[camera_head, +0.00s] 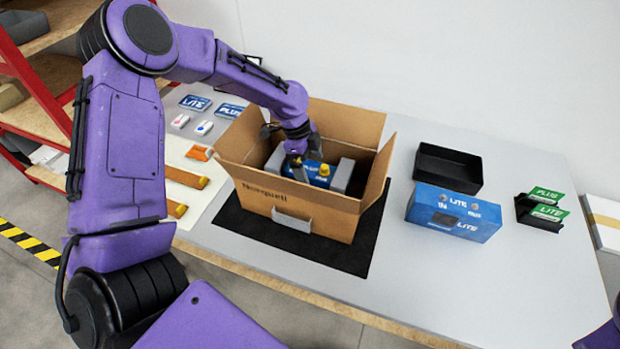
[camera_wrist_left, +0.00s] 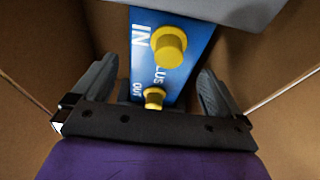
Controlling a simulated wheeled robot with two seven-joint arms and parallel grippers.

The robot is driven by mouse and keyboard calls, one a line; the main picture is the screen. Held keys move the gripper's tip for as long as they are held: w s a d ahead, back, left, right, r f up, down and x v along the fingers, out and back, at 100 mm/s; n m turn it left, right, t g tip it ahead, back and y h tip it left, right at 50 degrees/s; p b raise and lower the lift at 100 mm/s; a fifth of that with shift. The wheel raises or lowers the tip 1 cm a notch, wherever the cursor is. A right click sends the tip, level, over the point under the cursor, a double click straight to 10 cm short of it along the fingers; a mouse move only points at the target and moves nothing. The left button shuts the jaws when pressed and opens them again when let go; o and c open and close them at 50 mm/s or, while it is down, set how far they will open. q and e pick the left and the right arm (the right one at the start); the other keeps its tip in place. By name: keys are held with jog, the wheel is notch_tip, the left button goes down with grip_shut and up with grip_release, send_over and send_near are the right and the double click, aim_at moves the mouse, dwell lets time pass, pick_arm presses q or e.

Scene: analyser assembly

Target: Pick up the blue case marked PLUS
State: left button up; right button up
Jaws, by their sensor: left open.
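The blue case marked PLUS (camera_head: 319,181) sits inside the open cardboard box (camera_head: 290,205), between grey end pieces. In the left wrist view the case (camera_wrist_left: 178,70) shows its "IN" and "OUT" lettering, part of "PLUS" and two yellow knobs. My left gripper (camera_head: 301,162) reaches down into the box at the case. In the wrist view its open fingers (camera_wrist_left: 158,72) stand on either side of the case, with gaps visible. Whether a fingertip touches the case is unclear. The case's lower part is hidden. My right gripper is not in view.
The box stands on a black mat (camera_head: 235,222) with its flaps raised. To the right are a blue LITE case (camera_head: 425,205), an empty black tray (camera_head: 447,168) and green PLUS and LITE cards (camera_head: 548,212) in a holder. Labels and orange-tipped parts (camera_head: 185,178) lie to the left.

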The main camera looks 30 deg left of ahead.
aim_at(311, 168)
pick_arm(q)
jog(key=x, duration=0.3)
jog(key=shift+f, duration=0.4)
jog(key=shift+r, duration=0.15)
jog(key=c, duration=1.7)
